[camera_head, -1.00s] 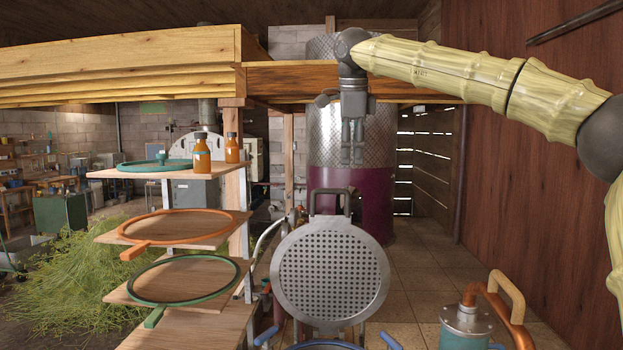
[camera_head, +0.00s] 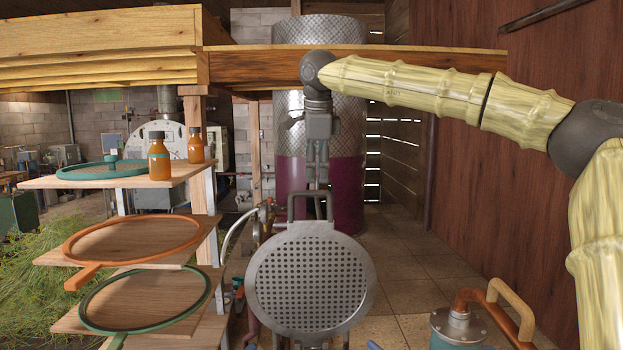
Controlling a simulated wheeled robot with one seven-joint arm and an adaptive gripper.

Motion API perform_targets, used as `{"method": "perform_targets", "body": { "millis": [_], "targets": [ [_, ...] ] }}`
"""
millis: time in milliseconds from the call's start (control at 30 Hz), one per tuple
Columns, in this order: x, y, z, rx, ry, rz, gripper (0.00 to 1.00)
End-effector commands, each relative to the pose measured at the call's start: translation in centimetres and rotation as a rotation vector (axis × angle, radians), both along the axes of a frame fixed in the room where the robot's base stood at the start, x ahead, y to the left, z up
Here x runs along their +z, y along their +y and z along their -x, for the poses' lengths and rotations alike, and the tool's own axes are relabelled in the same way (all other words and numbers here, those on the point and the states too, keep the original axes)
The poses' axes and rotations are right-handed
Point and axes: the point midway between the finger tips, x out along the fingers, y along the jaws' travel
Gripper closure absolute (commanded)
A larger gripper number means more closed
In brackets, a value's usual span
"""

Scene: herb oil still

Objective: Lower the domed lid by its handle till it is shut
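The lid (camera_head: 311,282) is a round grey metal piece with a field of holes on the face turned to me. It stands raised, close to upright, in the lower middle. Its dark bar handle (camera_head: 328,206) stands up from the top edge. My gripper (camera_head: 316,181) hangs pointing down, with its fingertips just above or behind the handle in the picture. Contact with the handle cannot be made out. The fingers look close together and narrow, and the gap between them is unclear. The vessel below the lid is almost wholly cut off by the bottom edge.
A wooden shelf stand (camera_head: 135,183) with orange bottles and round-framed screens is at the left. A teal can with an orange pipe (camera_head: 458,325) stands at lower right. A wooden beam (camera_head: 400,70) crosses behind my arm. Tiled floor (camera_head: 420,270) is open right of the lid.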

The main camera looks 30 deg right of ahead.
Motion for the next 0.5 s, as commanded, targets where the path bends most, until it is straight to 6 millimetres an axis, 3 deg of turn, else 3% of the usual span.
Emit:
{"method": "perform_targets", "body": {
  "millis": [100, 200, 367, 500],
  "targets": [
    [-2.2, 0.0, -2.3, 0.000, 0.017, 0.002, 0.63],
    [-3.6, -0.1, -3.3, 0.000, 0.020, 0.003, 0.63],
    [-4.4, -0.3, -3.2, -0.002, 0.019, 0.002, 0.63],
    [-4.0, -0.3, -2.0, -0.002, 0.008, 0.001, 0.63]
  ]
}}
